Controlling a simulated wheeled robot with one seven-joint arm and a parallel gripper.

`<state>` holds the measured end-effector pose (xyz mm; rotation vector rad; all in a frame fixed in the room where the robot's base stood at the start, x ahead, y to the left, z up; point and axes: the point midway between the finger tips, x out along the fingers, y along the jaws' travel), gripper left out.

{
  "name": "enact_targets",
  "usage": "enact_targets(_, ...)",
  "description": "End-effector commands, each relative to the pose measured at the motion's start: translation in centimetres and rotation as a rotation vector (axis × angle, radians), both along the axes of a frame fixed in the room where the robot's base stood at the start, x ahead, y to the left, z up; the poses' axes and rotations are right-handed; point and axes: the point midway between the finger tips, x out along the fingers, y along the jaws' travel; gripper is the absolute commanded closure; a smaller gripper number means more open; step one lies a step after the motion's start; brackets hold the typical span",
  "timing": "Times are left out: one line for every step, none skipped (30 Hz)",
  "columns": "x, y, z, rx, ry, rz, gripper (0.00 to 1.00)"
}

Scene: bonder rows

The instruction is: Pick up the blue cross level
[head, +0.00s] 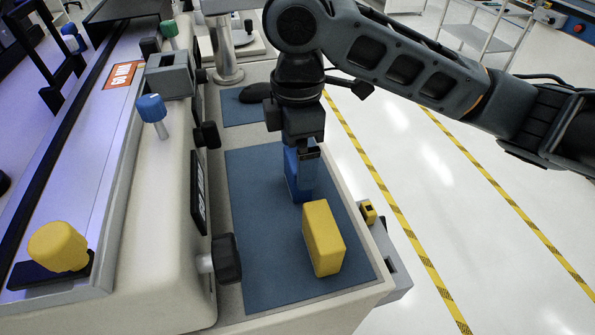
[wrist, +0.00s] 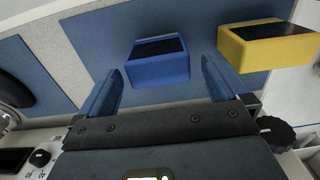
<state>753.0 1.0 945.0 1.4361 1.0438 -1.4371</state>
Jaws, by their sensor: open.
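The blue cross level (wrist: 157,70) is a small blue block with a dark top face, lying on the blue mat. In the wrist view it lies between the two blue fingers of my gripper (wrist: 161,66), with a gap on each side. In the head view my gripper (head: 306,160) points down at the mat, and the blue level (head: 297,186) is partly hidden behind and below the fingers. My gripper is open and holds nothing. Whether the fingertips reach down beside the level is hard to tell.
A yellow block (head: 323,238) stands on the blue mat (head: 265,275) close to the level; it also shows in the wrist view (wrist: 268,47). The bonder machine (head: 165,210), with a black knob (head: 226,258), borders the mat on the left.

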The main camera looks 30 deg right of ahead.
Motion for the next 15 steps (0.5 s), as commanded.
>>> enact_targets(0.0, -0.1, -0.8, 0.000, 0.002, -0.001, 0.00)
enact_targets(0.1, -0.2, -1.3, -0.002, 0.002, -0.002, 0.00)
enact_targets(0.1, -0.3, -1.9, -0.001, 0.001, -0.003, 0.00)
enact_targets(0.1, -0.2, -2.3, 0.000, 0.002, -0.002, 0.00)
enact_targets(0.1, -0.2, -2.7, 0.000, 0.002, -0.002, 0.00)
enact_targets(0.1, -0.2, -3.1, 0.001, 0.002, -0.002, 0.00)
enact_targets(0.1, -0.2, -3.3, 0.000, 0.001, -0.001, 0.00)
enact_targets(0.1, -0.2, -3.5, 0.000, 0.001, -0.001, 0.00)
enact_targets(0.1, -0.2, -3.7, 0.000, 0.000, -0.001, 0.00)
enact_targets(0.1, -0.2, -3.8, 0.000, 0.000, -0.001, 0.00)
enact_targets(0.1, -0.2, -3.8, 0.000, 0.000, 0.000, 0.00)
enact_targets(0.1, -0.2, -3.9, 0.000, 0.000, 0.000, 0.00)
enact_targets(0.1, -0.2, -3.8, 0.001, 0.000, 0.000, 0.00)
enact_targets(0.1, -0.2, -3.8, 0.001, 0.000, 0.000, 0.00)
enact_targets(0.1, -0.2, -3.8, 0.001, 0.000, 0.000, 0.00)
